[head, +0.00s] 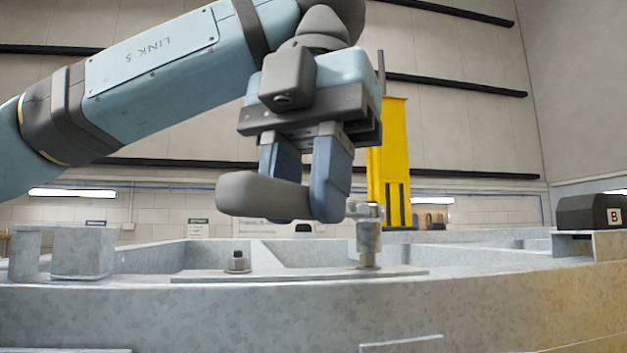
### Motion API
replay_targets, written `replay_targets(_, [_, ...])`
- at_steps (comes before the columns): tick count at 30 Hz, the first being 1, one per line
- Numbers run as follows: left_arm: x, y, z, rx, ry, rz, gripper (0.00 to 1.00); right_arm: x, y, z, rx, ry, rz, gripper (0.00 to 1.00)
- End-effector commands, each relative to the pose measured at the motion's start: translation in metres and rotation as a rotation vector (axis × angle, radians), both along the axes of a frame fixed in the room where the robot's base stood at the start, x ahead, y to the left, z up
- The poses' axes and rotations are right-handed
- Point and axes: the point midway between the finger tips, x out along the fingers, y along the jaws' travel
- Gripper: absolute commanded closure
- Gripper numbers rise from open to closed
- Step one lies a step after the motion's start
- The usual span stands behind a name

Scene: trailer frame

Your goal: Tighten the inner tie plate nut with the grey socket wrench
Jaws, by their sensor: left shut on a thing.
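My left gripper (305,188) is shut on the grey socket wrench (252,196), holding it by its thick dark grey handle, which lies roughly level. The wrench's metal head (367,225) is at the right end and points down. Its socket stands upright over the right end of the flat tie plate (300,275); a nut under it is hidden, and I cannot tell how fully it is seated. Another nut (237,261) on a bolt shows bare at the left part of the plate. My right gripper is not in view.
The plate lies on a galvanised trailer frame (300,315) with raised walls. A bracket (80,252) stands at left. A dark box marked B (590,212) sits at right. A yellow post (393,150) rises behind the wrench.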

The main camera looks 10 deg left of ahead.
Motion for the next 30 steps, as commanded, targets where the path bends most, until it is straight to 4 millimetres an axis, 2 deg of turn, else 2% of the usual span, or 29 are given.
replay_targets(13, [0.000, 0.002, -0.001, -0.001, 0.001, 0.002, 1.00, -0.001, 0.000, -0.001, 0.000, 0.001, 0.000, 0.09])
replay_targets(23, [0.001, 0.002, -0.012, -0.001, 0.004, 0.003, 1.00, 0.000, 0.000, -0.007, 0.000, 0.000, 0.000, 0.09])
replay_targets(30, [0.001, 0.002, -0.006, -0.001, 0.006, 0.001, 1.00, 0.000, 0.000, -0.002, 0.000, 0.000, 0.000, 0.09])
